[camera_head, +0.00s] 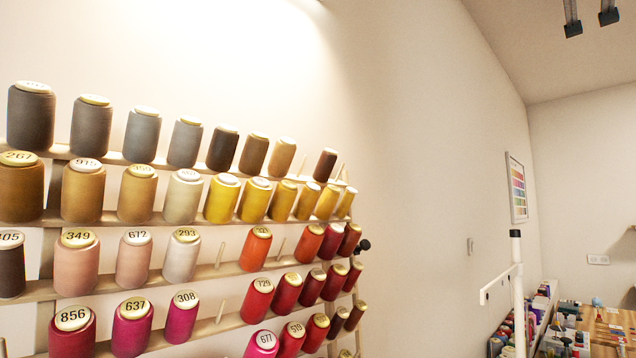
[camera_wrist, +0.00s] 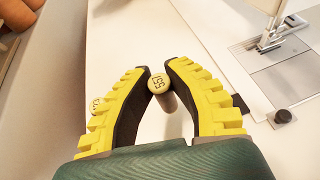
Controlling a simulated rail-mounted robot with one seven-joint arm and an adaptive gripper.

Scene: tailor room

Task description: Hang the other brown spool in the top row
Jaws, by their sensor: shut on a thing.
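In the wrist view my gripper (camera_wrist: 158,80) is closed on a spool (camera_wrist: 170,103) with a pale, numbered top and a dull brown body. The spool is between the fingertips, above a white surface. In the head view the top row of the wall rack (camera_head: 60,152) holds grey spools at left, then a dark brown spool (camera_head: 222,148), a brown spool (camera_head: 254,155) and a tan spool (camera_head: 281,158). A dark reddish-brown spool (camera_head: 325,165) hangs further right. Bare pegs show on both sides of it. My gripper is not seen in the head view.
Rows of yellow, pink and red spools fill the rack below. In the wrist view, a sewing machine (camera_wrist: 268,38) is at upper right.

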